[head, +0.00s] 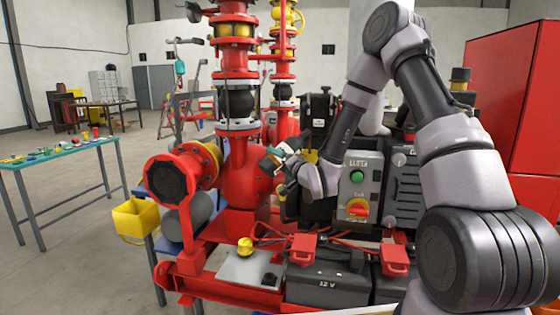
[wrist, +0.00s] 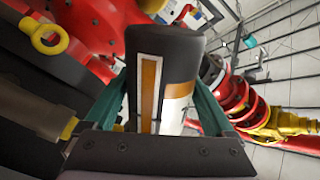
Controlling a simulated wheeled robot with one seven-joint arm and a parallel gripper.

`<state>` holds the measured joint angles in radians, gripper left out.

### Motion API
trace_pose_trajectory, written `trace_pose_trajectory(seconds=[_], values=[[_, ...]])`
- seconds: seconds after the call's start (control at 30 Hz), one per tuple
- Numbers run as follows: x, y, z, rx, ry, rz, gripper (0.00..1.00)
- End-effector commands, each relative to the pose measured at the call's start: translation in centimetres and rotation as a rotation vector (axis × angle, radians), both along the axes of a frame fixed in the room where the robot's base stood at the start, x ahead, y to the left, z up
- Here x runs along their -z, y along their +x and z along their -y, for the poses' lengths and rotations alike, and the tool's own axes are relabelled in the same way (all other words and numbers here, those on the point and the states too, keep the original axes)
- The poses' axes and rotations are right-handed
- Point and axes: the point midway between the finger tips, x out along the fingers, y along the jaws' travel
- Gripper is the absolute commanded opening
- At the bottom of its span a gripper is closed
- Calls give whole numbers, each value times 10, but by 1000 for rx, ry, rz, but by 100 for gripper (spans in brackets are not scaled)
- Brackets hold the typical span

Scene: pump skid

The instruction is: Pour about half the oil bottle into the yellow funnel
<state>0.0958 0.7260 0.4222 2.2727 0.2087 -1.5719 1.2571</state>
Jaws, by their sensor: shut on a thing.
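My gripper (head: 274,160) is shut on the oil bottle, in front of the red pump pipework in the head view. In the wrist view the bottle (wrist: 178,48) stands between two green fingers (wrist: 160,92). It is dark, with an amber strip in a pale frame and a white and orange label. Its far end and mouth do not show clearly, and I see no oil flowing. I cannot pick out the yellow funnel for certain; a small yellow piece (head: 311,156) shows just behind the gripper.
A yellow bucket (head: 136,218) hangs at the left. A control box (head: 358,188) and a 12 V battery (head: 325,284) are close to my arm. Open floor lies at the left.

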Motion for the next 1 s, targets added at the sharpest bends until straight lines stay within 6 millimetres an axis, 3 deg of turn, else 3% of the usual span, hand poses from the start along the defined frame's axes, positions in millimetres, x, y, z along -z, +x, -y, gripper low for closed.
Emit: trace_pose_trajectory(seconds=[1.0], values=[[-5,-1,-3,-1,38,-18,17]])
